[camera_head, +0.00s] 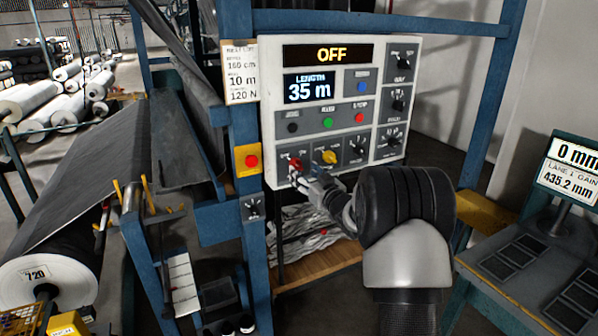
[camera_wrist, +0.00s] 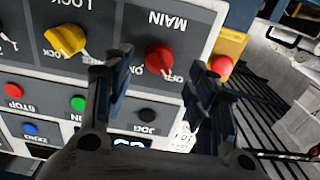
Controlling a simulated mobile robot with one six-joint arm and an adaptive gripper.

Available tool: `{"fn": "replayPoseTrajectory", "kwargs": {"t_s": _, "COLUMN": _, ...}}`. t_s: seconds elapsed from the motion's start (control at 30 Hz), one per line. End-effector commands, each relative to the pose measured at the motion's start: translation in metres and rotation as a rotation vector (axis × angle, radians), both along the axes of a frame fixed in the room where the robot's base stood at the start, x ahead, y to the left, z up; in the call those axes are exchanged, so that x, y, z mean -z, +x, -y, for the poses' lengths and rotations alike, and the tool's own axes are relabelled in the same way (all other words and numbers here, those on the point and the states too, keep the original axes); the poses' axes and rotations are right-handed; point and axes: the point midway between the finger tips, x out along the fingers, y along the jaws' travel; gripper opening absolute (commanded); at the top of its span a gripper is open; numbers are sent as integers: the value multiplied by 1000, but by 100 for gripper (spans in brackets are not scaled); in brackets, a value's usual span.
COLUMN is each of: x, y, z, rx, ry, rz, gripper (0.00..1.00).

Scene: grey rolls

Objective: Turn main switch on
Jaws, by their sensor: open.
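The main switch is a red rotary knob (camera_head: 296,164) at the lower left of the white control panel (camera_head: 407,52). In the wrist view, upside down, the red knob (camera_wrist: 159,58) sits under the label MAIN, with ON and OFF marks. My gripper (camera_head: 300,180) is at the panel's lower left, close to the knob. In the wrist view my gripper (camera_wrist: 162,75) is open, one dark finger on each side of the knob in the picture. I see no finger touching it; the exact depth gap is unclear. The panel's top display (camera_head: 330,54) reads OFF.
A yellow lock knob (camera_head: 326,157) is beside the main switch. A red button on a yellow box (camera_head: 249,160) is just left of the panel. Blue frame posts (camera_head: 244,90) stand around it. A desk with a screen (camera_head: 568,170) is at the right.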

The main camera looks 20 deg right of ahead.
Motion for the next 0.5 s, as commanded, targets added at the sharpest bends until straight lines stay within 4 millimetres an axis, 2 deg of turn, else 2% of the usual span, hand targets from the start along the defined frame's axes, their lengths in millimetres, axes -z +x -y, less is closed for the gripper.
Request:
{"fn": "replayPoseTrajectory", "kwargs": {"t_s": 0.1, "x": 1, "y": 22, "z": -2, "rx": -1, "ry": -1, "rz": 1, "gripper": 52}}
{"fn": "replayPoseTrajectory", "kwargs": {"t_s": 0.2, "x": 1, "y": 34, "z": -1, "rx": 0, "ry": 0, "rz": 0, "gripper": 52}}
{"fn": "replayPoseTrajectory", "kwargs": {"t_s": 0.5, "x": 0, "y": 47, "z": -2, "rx": 1, "ry": 1, "rz": 0, "gripper": 52}}
